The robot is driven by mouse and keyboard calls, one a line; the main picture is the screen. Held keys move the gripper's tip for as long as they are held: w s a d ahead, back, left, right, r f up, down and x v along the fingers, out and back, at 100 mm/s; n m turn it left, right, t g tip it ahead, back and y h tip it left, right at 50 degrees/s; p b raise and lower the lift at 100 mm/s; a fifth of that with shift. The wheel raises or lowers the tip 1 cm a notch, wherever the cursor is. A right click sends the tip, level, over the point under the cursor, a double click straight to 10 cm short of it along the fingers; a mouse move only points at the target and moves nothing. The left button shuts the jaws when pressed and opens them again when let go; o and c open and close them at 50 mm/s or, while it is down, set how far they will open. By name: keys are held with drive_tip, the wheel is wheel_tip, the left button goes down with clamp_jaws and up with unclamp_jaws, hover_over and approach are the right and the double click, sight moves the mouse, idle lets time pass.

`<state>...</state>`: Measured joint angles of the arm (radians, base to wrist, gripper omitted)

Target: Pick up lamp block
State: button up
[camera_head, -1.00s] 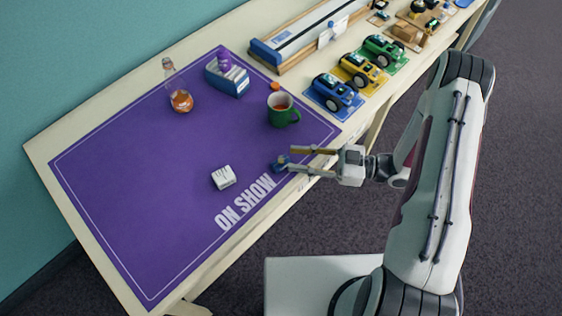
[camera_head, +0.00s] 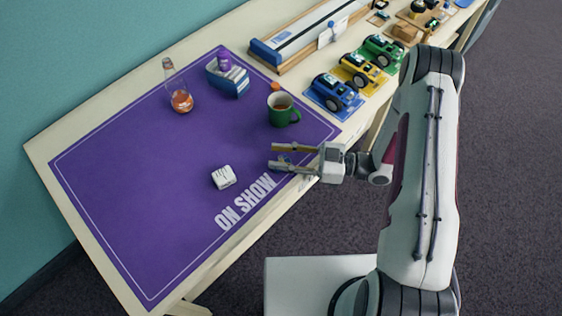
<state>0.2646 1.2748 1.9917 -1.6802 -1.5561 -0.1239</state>
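A small dark blue block (camera_head: 285,158) sits on the purple mat (camera_head: 140,180), near its right edge. It looks like the lamp block, but it is mostly hidden and too small to be sure. My gripper (camera_head: 273,156) is open, its two fingers pointing left. One finger passes on the far side of the blue block and the other on the near side. I cannot tell whether either finger touches it. A white block with dark marks (camera_head: 223,177) lies on the mat, left of my fingertips.
A green mug (camera_head: 283,117) stands beyond my gripper, with an orange piece (camera_head: 275,87) behind it. A blue box with a purple-topped item (camera_head: 228,80) and a flask of orange liquid (camera_head: 180,98) stand farther back. Toy cars (camera_head: 335,92) line the right. The mat's left half is clear.

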sight(281, 156)
clamp_jaws()
drive_tip(key=shift+r, duration=0.15)
idle(0.4)
drive_tip(key=shift+r, duration=4.9)
drive_tip(key=shift+w, duration=0.1)
